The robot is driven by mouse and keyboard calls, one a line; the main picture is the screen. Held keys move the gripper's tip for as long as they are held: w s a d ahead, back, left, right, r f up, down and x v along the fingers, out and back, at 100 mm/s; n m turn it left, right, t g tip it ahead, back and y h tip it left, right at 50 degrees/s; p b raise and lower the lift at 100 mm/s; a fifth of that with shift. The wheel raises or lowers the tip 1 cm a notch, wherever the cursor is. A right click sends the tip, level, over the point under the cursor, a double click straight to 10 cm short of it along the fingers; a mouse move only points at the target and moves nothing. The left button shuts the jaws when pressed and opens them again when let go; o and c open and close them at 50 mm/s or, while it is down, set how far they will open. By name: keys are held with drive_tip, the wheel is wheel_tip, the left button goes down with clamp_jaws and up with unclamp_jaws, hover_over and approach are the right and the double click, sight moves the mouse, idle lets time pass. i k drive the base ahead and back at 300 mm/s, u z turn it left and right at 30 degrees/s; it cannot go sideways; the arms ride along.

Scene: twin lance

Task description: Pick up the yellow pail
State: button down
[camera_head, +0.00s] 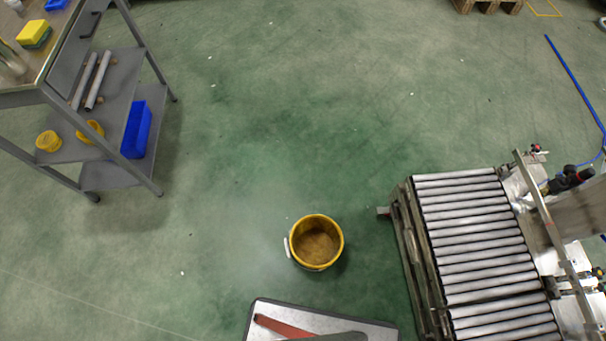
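The yellow pail (317,243) stands upright on the green floor, low and right of the middle of the picture. I look down into its open top, and its inside looks brownish and worn. A white handle grip shows at its left side. My gripper is not in view, so I cannot tell whether it is open or shut. Part of my own body shows at the bottom edge, just below the pail and apart from it.
A roller conveyor (468,238) stands right of the pail, with a gap between. A grey shelf cart (115,85) with a blue bin (137,129) and yellow items stands upper left. A wooden pallet (487,5) is at the top. The floor left of and above the pail is clear.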

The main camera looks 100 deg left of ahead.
sight(316, 241)
drive_tip(key=u, duration=2.45)
drive_tip(key=k, duration=1)
drive_tip(key=u, duration=0.5)
